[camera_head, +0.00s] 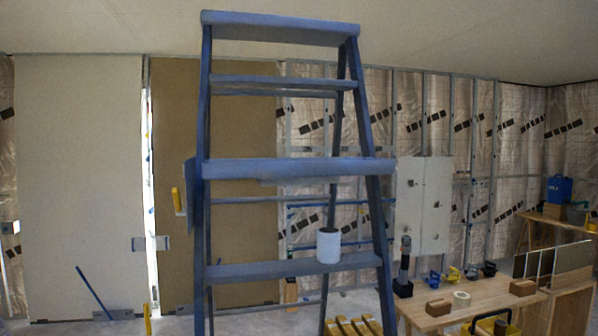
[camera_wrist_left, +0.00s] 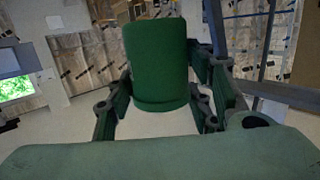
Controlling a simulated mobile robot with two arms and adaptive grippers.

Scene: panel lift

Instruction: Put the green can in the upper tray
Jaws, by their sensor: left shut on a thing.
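In the left wrist view, a green can (camera_wrist_left: 158,55) sits between the two fingers of my left gripper (camera_wrist_left: 160,92), which is shut on it. The can fills the middle of that view. The green can and both grippers are not seen in the head view. A blue stepladder (camera_head: 290,167) stands in the middle of the head view, with wide ledges at several heights. I cannot tell which ledge is the upper tray. A white can (camera_head: 328,247) stands upright on the lower ledge (camera_head: 270,268). No object shows on the ledge above it.
A wooden workbench (camera_head: 470,298) with blocks and tools stands at the lower right. A yellow slatted piece (camera_head: 352,326) lies at the bottom, near the ladder's foot. A brown board (camera_head: 240,190) and foil-covered stud walls stand behind. A blue case (camera_head: 558,189) sits at the far right.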

